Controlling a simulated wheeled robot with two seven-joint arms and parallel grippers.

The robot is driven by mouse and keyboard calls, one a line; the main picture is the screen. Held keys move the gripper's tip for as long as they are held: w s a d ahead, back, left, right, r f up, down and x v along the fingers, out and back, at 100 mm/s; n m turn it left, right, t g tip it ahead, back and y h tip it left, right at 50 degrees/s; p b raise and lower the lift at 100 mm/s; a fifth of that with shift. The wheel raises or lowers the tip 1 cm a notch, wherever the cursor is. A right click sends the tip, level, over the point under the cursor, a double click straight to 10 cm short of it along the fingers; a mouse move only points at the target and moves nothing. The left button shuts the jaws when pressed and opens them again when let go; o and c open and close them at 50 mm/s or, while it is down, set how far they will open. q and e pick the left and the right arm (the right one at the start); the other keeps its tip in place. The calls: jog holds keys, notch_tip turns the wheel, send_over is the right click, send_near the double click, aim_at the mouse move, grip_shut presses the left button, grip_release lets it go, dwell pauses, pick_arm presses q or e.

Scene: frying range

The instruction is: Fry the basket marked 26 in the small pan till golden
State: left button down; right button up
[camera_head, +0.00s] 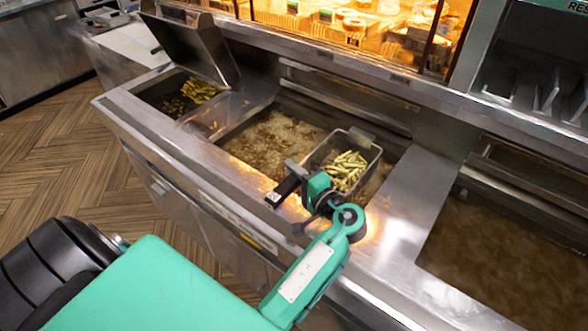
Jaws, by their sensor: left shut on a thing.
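A wire basket (375,160) holds pale yellow fries (345,170) at the right end of the middle fryer pan (235,133). That pan holds bubbling oil (270,142) with brown bits. My left gripper (300,180) is shut on the basket's dark handle (284,191) at the pan's front edge. The fries show clear of oil on top; I cannot tell how deep the basket's bottom sits. No number is readable on the basket. A wider pan of still brown oil (510,265) lies at the right. My right gripper is out of view.
At the left, a bin (160,96) holds fries under a raised steel lid (188,42). A lit food display (350,25) stands behind the range. A steel divider (400,215) separates the two oil pans. Bare wooden floor (60,150) lies at the left.

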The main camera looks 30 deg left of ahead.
pick_arm(q)
jog(key=shift+f+b, duration=1.9)
jog(key=shift+f, duration=1.05)
dwell(3.0)
